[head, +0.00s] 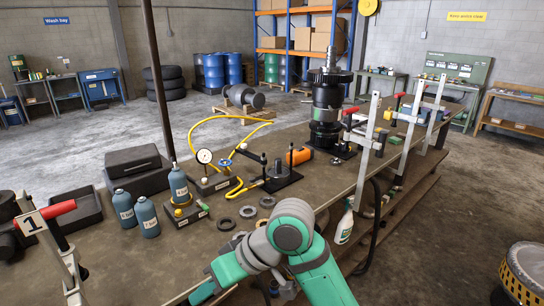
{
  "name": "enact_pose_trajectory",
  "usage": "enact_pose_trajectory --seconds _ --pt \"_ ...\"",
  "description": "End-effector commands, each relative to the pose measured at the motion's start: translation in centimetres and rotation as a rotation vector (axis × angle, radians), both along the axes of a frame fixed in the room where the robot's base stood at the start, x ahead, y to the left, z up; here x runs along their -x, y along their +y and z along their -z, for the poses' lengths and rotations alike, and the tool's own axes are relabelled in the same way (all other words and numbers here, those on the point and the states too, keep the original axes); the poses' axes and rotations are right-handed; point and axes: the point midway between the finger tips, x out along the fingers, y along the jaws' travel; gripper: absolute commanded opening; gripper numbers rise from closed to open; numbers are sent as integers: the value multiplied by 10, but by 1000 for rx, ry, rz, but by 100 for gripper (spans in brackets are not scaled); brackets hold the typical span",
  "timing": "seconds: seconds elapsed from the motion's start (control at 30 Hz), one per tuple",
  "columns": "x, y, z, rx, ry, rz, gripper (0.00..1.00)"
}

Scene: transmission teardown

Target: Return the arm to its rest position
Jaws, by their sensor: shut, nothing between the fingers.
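My green arm (290,232) rises from the bottom edge, bent at a joint over the near part of the workbench. One link (228,270) runs down and left from the joint toward the bottom edge.
The workbench (120,255) carries blue bottles (147,219), a pressure gauge (204,157) with a yellow hose, several loose rings (248,211) close beyond my arm, and a tall black transmission (326,105). Upright clamps (367,150) line its right edge. A spray bottle (344,223) stands right of my arm.

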Motion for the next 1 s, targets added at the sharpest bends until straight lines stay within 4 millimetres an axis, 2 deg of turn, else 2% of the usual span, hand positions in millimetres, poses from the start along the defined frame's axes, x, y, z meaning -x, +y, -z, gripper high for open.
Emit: enact_pose_trajectory --seconds 0.37,0.6,0.8,1.0 --pt "-16 41 8 -236 -20 94 0" --pt "-37 72 17 -482 -43 248 0" --pt "-54 81 32 -650 -66 415 0" --pt "-65 76 60 -765 -95 602 0"
